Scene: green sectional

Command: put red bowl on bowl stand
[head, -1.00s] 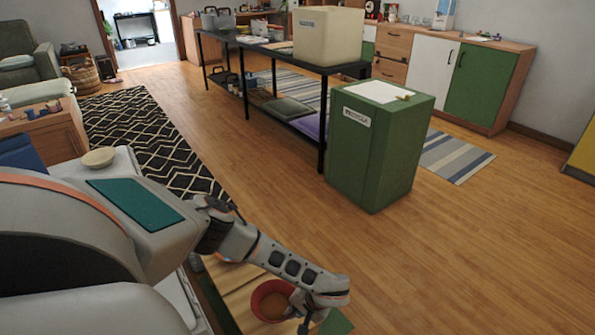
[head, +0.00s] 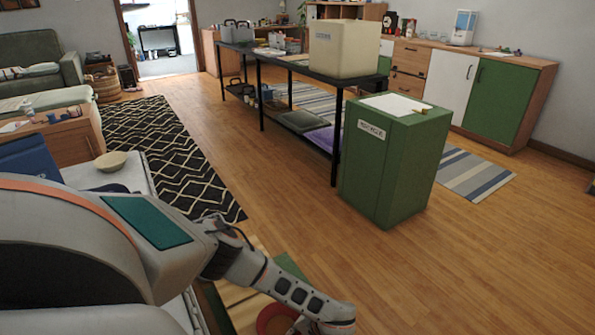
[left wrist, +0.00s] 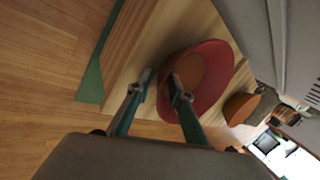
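The red bowl (head: 274,319) is at the bottom edge of the head view, partly cut off and partly behind my left wrist. In the left wrist view, the red bowl (left wrist: 213,88), brown inside, sits on a light wooden surface. My left gripper (left wrist: 161,84) is open, its two fingers apart at the bowl's rim. One fingertip overlaps the bowl's inside and the other is outside it. I cannot tell whether either touches. No bowl stand can be made out for certain. My right gripper is not in view.
An orange-brown round object (left wrist: 240,107) is beside the red bowl. A cream bowl (head: 111,161) sits on a white surface at the left. A green recycle bin (head: 395,165) and a long black table (head: 262,66) stand beyond. The wooden floor between is clear.

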